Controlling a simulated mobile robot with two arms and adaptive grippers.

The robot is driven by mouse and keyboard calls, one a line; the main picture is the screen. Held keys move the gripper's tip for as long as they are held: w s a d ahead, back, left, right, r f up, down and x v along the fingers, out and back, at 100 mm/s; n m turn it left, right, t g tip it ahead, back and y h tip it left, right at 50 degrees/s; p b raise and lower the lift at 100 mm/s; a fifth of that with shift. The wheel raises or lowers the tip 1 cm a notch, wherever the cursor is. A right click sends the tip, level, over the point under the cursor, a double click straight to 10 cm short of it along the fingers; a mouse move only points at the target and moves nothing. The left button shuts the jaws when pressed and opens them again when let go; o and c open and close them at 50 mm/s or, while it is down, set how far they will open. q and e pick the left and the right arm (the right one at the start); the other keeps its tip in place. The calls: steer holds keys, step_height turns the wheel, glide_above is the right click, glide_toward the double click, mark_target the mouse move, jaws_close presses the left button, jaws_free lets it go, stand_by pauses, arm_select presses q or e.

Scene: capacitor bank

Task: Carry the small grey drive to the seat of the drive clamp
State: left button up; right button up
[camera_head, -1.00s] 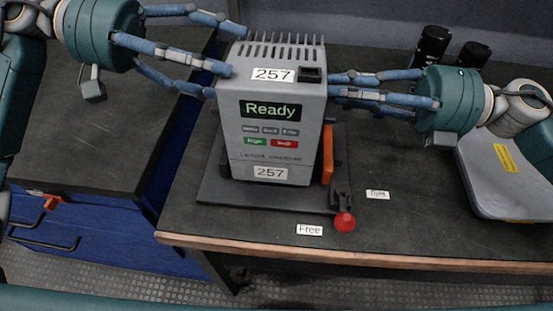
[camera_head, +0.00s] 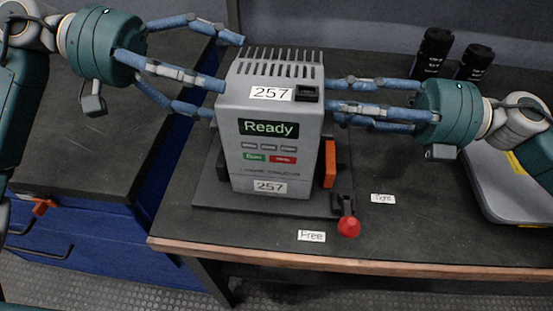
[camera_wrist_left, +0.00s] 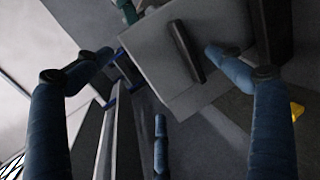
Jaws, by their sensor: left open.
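The small grey drive (camera_head: 268,150), with a finned top, a "Ready" screen and "257" labels, stands upright at the drive clamp (camera_head: 328,165) on a dark base plate (camera_head: 215,195). The seat beneath it is hidden. My left gripper (camera_head: 222,78) is open at the drive's left side, fingers spread. The left wrist view shows a dark bar handle (camera_wrist_left: 187,52) on a grey face between the spread fingers, not gripped. My right gripper (camera_head: 332,104) has its fingers against or close to the drive's right side. Its fingertips are hidden, so its grip cannot be told.
A lever with a red knob (camera_head: 349,226) stands at the plate's front right, between a "Free" label (camera_head: 311,236) and a "Tight" label (camera_head: 383,198). Black cylinders (camera_head: 432,52) stand behind on the bench. A grey case (camera_head: 500,185) lies at right. A blue cabinet (camera_head: 90,235) stands left.

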steer(key=shift+d, duration=0.1)
arm_select(q)
steer(key=s+v, duration=0.1)
steer(key=v, duration=1)
steer(key=shift+w+a, duration=0.3)
steer(key=shift+w, duration=0.2)
arm_select(e)
steer(key=s+d, duration=0.1)
steer(key=d, duration=1)
steer(key=shift+d, duration=0.4)
arm_select(q)
steer(key=shift+r, duration=0.2)
arm_select(e)
steer(key=shift+r, duration=0.1)
